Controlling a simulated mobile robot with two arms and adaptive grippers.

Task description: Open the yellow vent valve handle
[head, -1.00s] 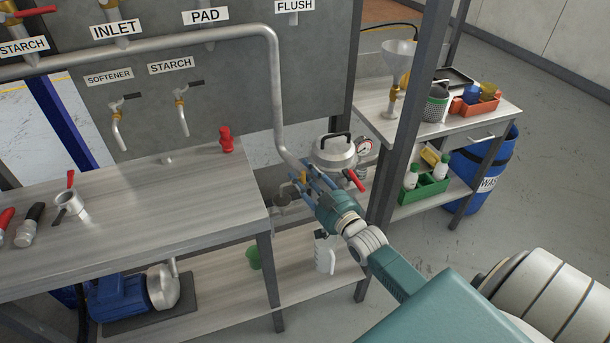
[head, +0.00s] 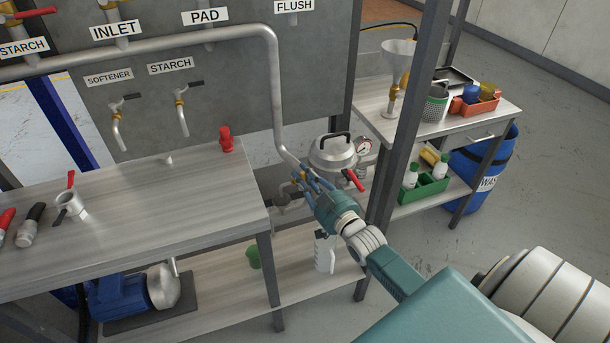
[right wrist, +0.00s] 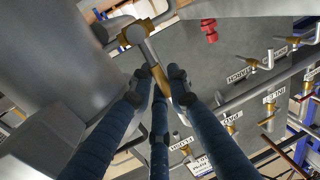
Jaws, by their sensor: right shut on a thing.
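The yellow vent valve handle (right wrist: 185,95) shows in the right wrist view as a yellow-brass lever beside a grey pipe fitting, between my fingertips. In the head view only a small yellow part (head: 295,175) shows by the pot, mostly hidden by my fingers. My right gripper (head: 306,181) has blue-grey fingers and reaches in from the lower right. In the right wrist view its fingers (right wrist: 160,80) are closed around the handle. My left gripper is not in view.
A lidded steel pot (head: 333,153) with a red-handled lever (head: 354,181) and a gauge (head: 363,146) is close to the gripper. A grey post (head: 408,110) stands just right. The steel bench (head: 170,215) lies left, with a red fitting (head: 226,139) on it.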

